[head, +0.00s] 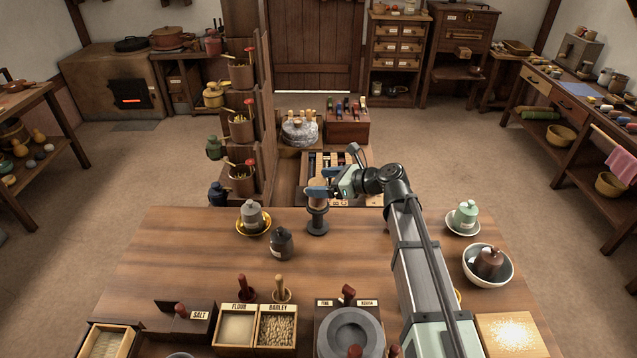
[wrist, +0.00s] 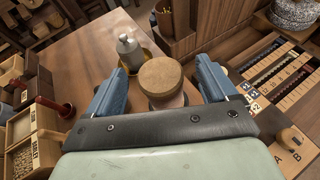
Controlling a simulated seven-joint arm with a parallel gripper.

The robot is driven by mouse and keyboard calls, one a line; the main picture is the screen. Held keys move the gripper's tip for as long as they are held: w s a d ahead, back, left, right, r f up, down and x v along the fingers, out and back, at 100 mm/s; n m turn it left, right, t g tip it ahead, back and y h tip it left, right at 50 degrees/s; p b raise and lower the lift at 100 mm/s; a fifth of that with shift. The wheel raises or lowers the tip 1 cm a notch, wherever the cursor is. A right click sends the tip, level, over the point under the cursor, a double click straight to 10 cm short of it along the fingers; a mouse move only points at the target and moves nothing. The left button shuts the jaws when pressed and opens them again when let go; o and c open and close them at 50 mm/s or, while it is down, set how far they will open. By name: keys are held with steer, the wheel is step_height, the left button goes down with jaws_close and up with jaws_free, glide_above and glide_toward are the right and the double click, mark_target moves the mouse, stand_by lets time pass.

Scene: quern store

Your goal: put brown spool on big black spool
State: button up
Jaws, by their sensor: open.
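The brown spool (head: 318,200) stands upright on top of the big black spool (head: 317,226), near the far edge of the table. No gap shows between them in the head view. My gripper (head: 320,183) is at the brown spool's height, with its blue fingers on either side of it. In the wrist view, the round tan top of the brown spool (wrist: 162,76) lies between the fingers of my gripper (wrist: 160,70), with room on both sides. The gripper is open. The black spool is hidden below in the wrist view.
A grey lidded jar on a yellow saucer (head: 252,217) and a dark jar (head: 281,244) stand left of the spools. A green jar (head: 466,215) and a white bowl (head: 488,265) stand right. A wooden rack (head: 265,130) rises behind. Bins and a quern (head: 349,330) line the front.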

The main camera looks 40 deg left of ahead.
steer(key=v, duration=1)
steer(key=shift+r, duration=0.15)
steer(key=shift+d, duration=0.15)
